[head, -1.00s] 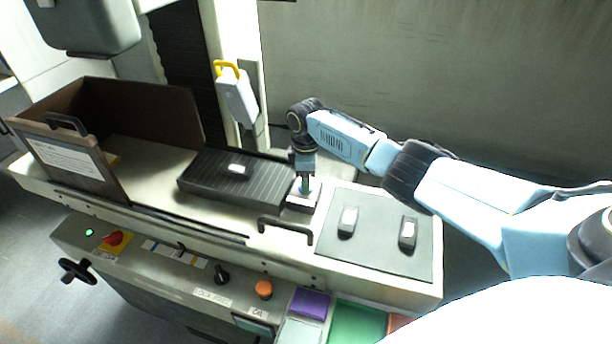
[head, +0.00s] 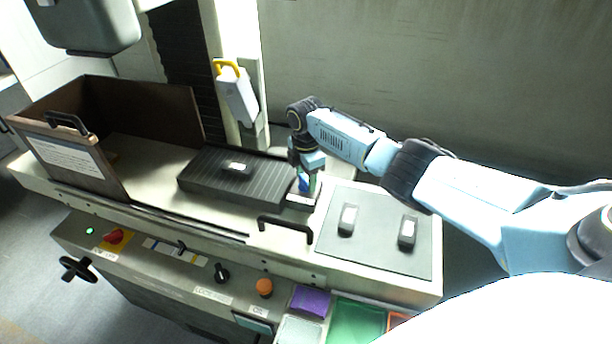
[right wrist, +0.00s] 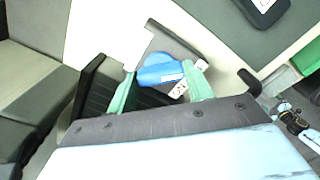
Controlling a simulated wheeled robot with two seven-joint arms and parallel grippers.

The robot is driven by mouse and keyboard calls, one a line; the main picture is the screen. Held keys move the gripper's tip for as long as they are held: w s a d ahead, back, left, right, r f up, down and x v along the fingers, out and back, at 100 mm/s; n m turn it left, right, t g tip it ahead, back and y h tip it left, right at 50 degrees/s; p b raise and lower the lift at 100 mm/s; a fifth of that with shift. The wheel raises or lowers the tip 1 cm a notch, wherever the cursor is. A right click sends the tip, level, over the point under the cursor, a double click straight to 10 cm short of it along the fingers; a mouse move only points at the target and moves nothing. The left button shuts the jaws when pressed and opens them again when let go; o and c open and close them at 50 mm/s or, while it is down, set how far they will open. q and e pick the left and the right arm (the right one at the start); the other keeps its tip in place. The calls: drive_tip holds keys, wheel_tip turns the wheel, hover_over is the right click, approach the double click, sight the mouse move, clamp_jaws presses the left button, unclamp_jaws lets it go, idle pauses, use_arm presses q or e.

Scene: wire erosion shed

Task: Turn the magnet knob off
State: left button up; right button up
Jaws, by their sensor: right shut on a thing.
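The magnet knob is blue with a white mark and shows between my fingers in the right wrist view (right wrist: 160,74); a bit of it shows in the head view (head: 303,185). It sits on a small light block at the right end of the dark ribbed magnetic chuck (head: 205,188). My right gripper (head: 309,186) points down over this block and is shut on the knob, with its green fingertips (right wrist: 160,90) on either side. Small white labels (right wrist: 179,89) lie beside the knob. My left gripper is not in view.
A small dark part (head: 236,167) lies on the chuck. A grey mat (head: 378,240) with two dark parts is to the right. A black bar handle (head: 285,228) stands in front of the knob. An open brown guard (head: 160,115) stands at left.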

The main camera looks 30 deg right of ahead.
sight(306, 179)
idle(0.3)
drive_tip(key=o, duration=1)
drive_tip(key=shift+r, duration=0.15)
wheel_tip(306, 179, up, 13)
drive_tip(key=shift+r, duration=0.1)
